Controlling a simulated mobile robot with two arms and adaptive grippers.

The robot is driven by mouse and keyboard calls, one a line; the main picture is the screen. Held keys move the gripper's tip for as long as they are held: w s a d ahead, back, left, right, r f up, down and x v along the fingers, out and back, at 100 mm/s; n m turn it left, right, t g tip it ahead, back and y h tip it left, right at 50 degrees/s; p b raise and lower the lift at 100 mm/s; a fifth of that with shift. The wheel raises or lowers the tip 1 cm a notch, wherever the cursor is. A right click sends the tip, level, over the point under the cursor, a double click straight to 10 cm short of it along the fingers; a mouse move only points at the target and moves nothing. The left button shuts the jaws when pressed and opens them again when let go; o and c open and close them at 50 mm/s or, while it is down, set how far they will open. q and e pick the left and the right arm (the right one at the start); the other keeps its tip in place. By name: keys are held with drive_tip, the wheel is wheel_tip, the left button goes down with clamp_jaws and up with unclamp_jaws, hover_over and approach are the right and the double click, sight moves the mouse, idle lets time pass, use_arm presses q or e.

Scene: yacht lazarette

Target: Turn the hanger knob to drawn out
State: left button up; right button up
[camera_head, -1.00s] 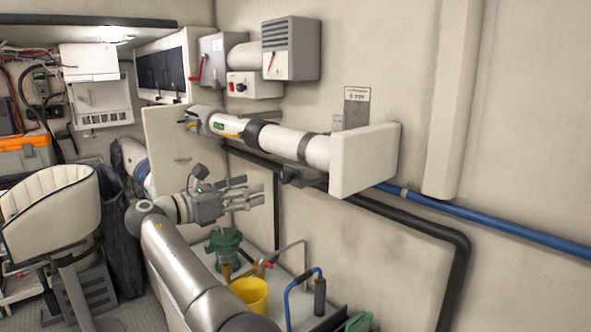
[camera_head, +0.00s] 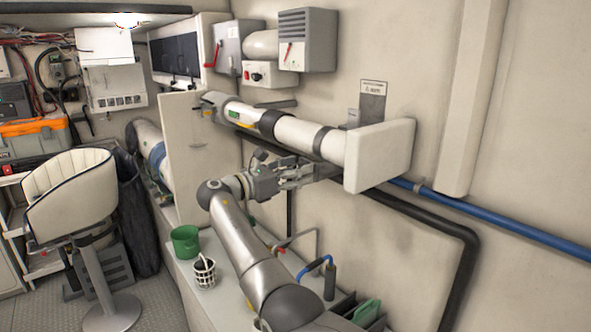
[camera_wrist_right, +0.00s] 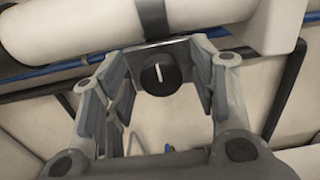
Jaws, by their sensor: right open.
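The hanger knob (camera_wrist_right: 160,75) is a round black knob with a white pointer line, seen face-on in the right wrist view. The line stands nearly upright, leaning slightly left at the top. The knob sits below a white cylinder (camera_wrist_right: 80,25) with a dark band. My right gripper (camera_wrist_right: 161,66) is open, its fingers to the left and right of the knob; I cannot tell whether they touch it. In the head view my right gripper (camera_head: 308,174) is just under the white cylinder (camera_head: 295,133), and the knob is hard to make out there. My left gripper is not in view.
A cream end panel (camera_head: 380,156) closes off the cylinder's right end. A blue pipe (camera_head: 480,217) and a black hose (camera_head: 450,229) run along the wall. A cream chair (camera_head: 70,190) stands at left.

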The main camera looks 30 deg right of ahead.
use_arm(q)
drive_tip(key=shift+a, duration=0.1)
use_arm(e)
drive_tip(key=shift+c, duration=0.7)
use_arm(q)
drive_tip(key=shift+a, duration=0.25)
use_arm(e)
drive_tip(key=c, duration=0.8)
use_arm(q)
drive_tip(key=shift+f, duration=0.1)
use_arm(e)
drive_tip(key=shift+c, duration=0.2)
